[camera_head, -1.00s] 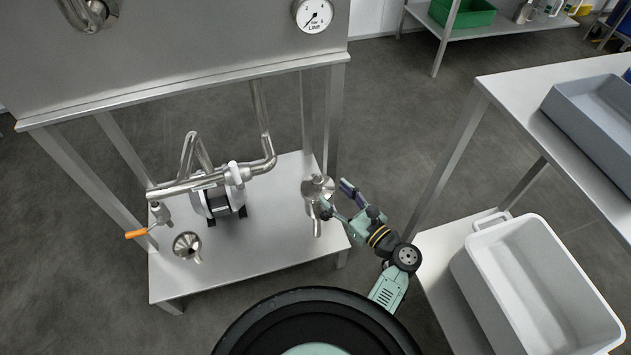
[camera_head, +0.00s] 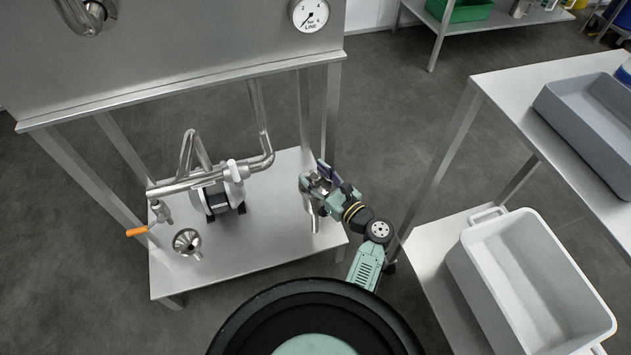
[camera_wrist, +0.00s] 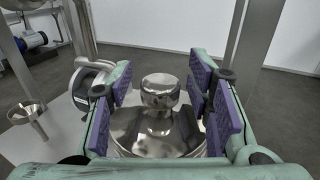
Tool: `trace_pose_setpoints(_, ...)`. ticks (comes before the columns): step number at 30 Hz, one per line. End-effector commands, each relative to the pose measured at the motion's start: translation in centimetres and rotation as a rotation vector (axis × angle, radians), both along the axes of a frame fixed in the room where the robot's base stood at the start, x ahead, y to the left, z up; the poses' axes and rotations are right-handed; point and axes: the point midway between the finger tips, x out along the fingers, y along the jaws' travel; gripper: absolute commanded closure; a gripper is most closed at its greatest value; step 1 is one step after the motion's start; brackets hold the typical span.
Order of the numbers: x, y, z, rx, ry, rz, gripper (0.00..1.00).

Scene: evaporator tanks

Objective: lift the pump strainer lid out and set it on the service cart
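The pump strainer lid (camera_wrist: 150,135) is a shiny round metal disc with a rounded knob (camera_wrist: 160,90) on top, seen in the wrist view. It sits on the strainer at the right end of the low steel platform under the tank. My gripper (camera_wrist: 161,82) is open, with its purple pads on both sides of the knob and visible gaps to it. In the head view my gripper (camera_head: 314,180) is over the strainer and largely hides the lid. The strainer's metal pipe (camera_head: 311,215) shows below it. A two-level metal unit (camera_head: 505,78), perhaps the service cart, stands at right.
A grey tray (camera_head: 590,120) lies on the unit's top and a white bin (camera_head: 530,275) on its lower shelf. The pump (camera_head: 222,192), a metal funnel (camera_head: 187,242) and an orange-handled valve (camera_head: 137,231) are left of my gripper. The tank (camera_head: 180,60) overhangs behind.

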Motion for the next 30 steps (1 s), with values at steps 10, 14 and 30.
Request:
trace_pose_setpoints(10,-0.02,-0.02,0.01,0.000,0.000,0.000,0.80)
trace_pose_setpoints(14,-0.02,-0.02,0.01,0.000,0.000,0.000,0.88)
trace_pose_setpoints(30,0.00,-0.03,0.11,0.001,-0.001,0.000,1.00)
